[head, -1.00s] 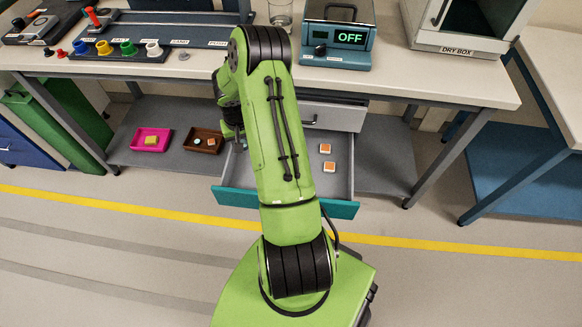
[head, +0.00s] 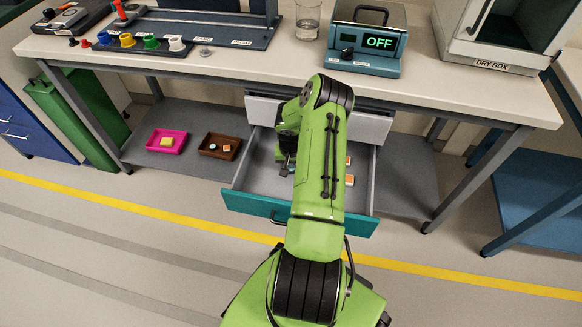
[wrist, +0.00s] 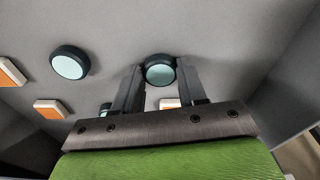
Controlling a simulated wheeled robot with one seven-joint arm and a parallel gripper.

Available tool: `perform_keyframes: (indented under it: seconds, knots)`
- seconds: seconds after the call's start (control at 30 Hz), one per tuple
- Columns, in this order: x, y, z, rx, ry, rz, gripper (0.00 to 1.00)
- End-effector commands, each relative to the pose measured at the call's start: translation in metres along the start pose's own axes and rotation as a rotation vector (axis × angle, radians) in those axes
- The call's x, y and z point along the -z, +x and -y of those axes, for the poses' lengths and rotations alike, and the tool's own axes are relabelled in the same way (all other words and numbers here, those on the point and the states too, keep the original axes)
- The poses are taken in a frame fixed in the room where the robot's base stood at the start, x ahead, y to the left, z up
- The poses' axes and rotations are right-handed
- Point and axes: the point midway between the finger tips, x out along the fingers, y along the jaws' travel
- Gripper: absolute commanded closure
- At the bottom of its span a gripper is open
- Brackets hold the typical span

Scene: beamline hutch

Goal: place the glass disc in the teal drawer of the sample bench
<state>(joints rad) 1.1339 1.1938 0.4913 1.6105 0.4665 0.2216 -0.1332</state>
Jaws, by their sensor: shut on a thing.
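My gripper (wrist: 159,84) is shut on a glass disc (wrist: 159,70), which is pale teal with a dark rim and sits between the fingertips. In the head view my gripper (head: 287,165) is over the left part of the open teal drawer (head: 256,205), and the held disc is hidden there. A second similar disc (wrist: 70,62) lies to the left of the fingers on the grey surface. Part of another disc (wrist: 105,109) shows behind the left finger. I cannot tell whether the held disc touches the drawer floor.
Orange-and-white square samples (head: 349,180) lie in the drawer's right part. A brown tray (head: 219,157) with small items and a pink tray (head: 166,151) with a yellow block stand on the lower shelf. The bench top (head: 420,92) overhangs the back. Bench legs flank the drawer.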

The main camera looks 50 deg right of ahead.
Motion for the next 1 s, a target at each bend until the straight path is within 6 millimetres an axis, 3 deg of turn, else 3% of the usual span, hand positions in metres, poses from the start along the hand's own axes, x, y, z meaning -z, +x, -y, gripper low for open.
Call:
perform_keyframes:
  seconds: [0.17, 0.2, 0.37, 0.67, 0.77, 1.0]
  knots:
    - [-0.001, 0.002, 0.000, -0.001, 0.000, 0.001, 0.88]
    - [0.000, 0.002, 0.000, -0.001, 0.000, 0.000, 0.56]
    - [0.000, 0.002, 0.000, -0.001, 0.000, 0.001, 0.33]
    - [0.000, -0.002, 0.000, 0.000, 0.000, 0.000, 0.33]
    - [0.001, -0.020, 0.000, -0.001, -0.001, -0.001, 0.33]
    - [0.001, -0.087, 0.000, -0.001, -0.003, -0.003, 0.33]
